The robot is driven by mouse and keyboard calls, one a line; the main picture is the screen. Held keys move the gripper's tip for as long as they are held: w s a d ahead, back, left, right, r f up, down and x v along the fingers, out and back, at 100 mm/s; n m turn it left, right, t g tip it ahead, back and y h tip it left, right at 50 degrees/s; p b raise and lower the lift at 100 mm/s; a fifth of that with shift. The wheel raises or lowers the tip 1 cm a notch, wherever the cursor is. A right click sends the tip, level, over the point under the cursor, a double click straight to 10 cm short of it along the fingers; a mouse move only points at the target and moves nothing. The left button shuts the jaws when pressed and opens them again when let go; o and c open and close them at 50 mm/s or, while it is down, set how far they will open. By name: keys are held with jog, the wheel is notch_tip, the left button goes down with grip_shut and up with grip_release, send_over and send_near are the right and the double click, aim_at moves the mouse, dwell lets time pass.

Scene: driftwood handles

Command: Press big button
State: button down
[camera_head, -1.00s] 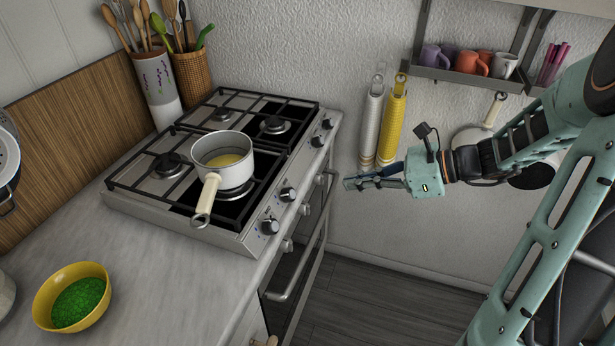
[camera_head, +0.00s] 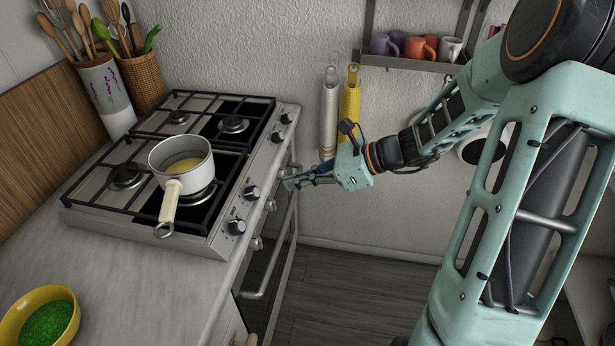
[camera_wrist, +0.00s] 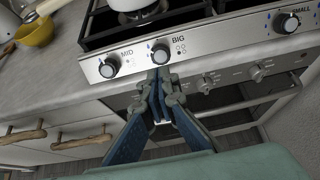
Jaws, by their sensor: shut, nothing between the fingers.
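The knob labelled BIG (camera_wrist: 160,53) is on the stove's front panel in the wrist view, between the labels MID and SMALL. In the head view it appears to be the second knob from the front (camera_head: 252,193). My gripper (camera_wrist: 161,76) is shut and empty, its fingertips pointing at the panel just below the BIG knob. I cannot tell whether they touch it. In the head view my gripper (camera_head: 288,183) is beside the stove's front, to the right of the knobs.
The MID knob (camera_wrist: 109,67) and SMALL knob (camera_wrist: 288,23) flank it. Lower oven knobs (camera_wrist: 206,84) and the oven handle (camera_head: 270,262) stick out below. A pot (camera_head: 181,162) stands on a burner. A yellow bowl (camera_head: 16,318) sits on the counter. The floor aisle is clear.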

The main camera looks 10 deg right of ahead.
aim_at(256, 191)
jog(key=x, duration=0.8)
jog(key=shift+b+x, duration=0.55)
jog(key=shift+x, duration=0.2)
jog(key=shift+s+r, duration=0.1)
jog(key=shift+s, duration=0.05)
jog(key=shift+d+r+p, duration=0.35)
jog(key=shift+r+p, duration=0.05)
jog(key=shift+p, duration=0.3)
jog(key=p+v, duration=0.1)
jog(key=v, duration=1.2)
jog(key=shift+d, duration=0.35)
jog(key=shift+f, duration=0.15)
